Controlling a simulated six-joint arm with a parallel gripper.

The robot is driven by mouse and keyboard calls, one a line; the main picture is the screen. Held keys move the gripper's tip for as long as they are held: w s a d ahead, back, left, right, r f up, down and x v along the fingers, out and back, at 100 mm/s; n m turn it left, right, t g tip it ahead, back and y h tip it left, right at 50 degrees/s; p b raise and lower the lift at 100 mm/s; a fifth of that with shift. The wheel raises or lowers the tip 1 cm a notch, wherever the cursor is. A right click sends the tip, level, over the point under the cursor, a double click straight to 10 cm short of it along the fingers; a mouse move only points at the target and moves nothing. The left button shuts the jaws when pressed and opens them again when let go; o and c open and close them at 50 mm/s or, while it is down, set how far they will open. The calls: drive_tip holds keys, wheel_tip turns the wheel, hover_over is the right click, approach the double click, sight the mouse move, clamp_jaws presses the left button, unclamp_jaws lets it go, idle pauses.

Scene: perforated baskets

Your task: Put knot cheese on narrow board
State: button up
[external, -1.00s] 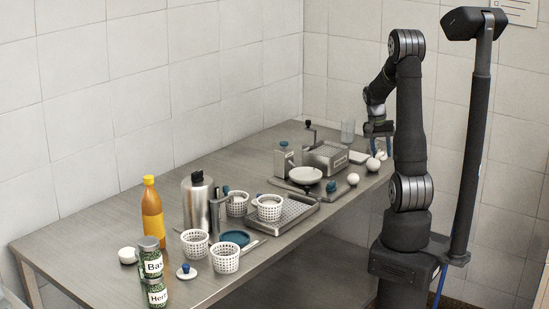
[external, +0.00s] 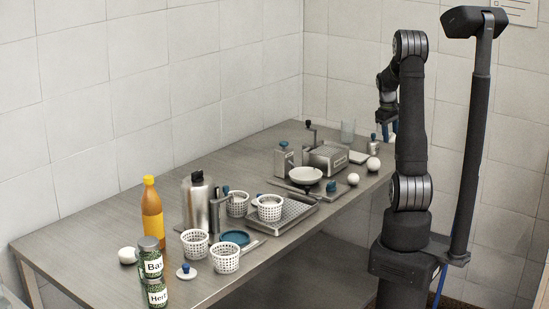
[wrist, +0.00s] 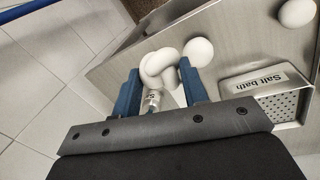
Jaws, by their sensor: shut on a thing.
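The knot cheese (wrist: 157,65) is a white, knotted lump between the two blue fingers of my gripper (wrist: 161,86). My gripper is shut on it and holds it near the table's far right end. In the external view my gripper (external: 387,132) is small and partly behind my arm, so the cheese cannot be made out clearly there.
A small metal shaker (external: 374,146) stands near the slab. White balls lie by the table edge, one (external: 373,163) nearer the shaker and another (external: 353,179) nearer the middle. The salt bath box (external: 326,157) stands left. Baskets and bottles fill the near end.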

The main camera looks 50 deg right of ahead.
drive_tip(key=w+d+n, duration=0.2)
drive_tip(key=d+n, duration=0.1)
drive_tip(key=n, duration=0.2)
drive_tip(key=t, duration=0.1)
hover_over(358, 159)
drive_tip(key=f, duration=0.6)
drive_tip(key=shift+s+a+f, duration=0.2)
drive_tip(key=shift+a+f, duration=0.1)
drive_tip(key=shift+a, duration=0.1)
drive_tip(key=shift+f, duration=2)
drive_tip(key=o, duration=1)
drive_tip(key=shift+f, duration=0.15)
drive_tip(key=shift+c, duration=0.2)
wheel_tip(358, 159, up, 12)
drive_tip(key=a, duration=0.2)
drive_tip(key=shift+s, duration=0.15)
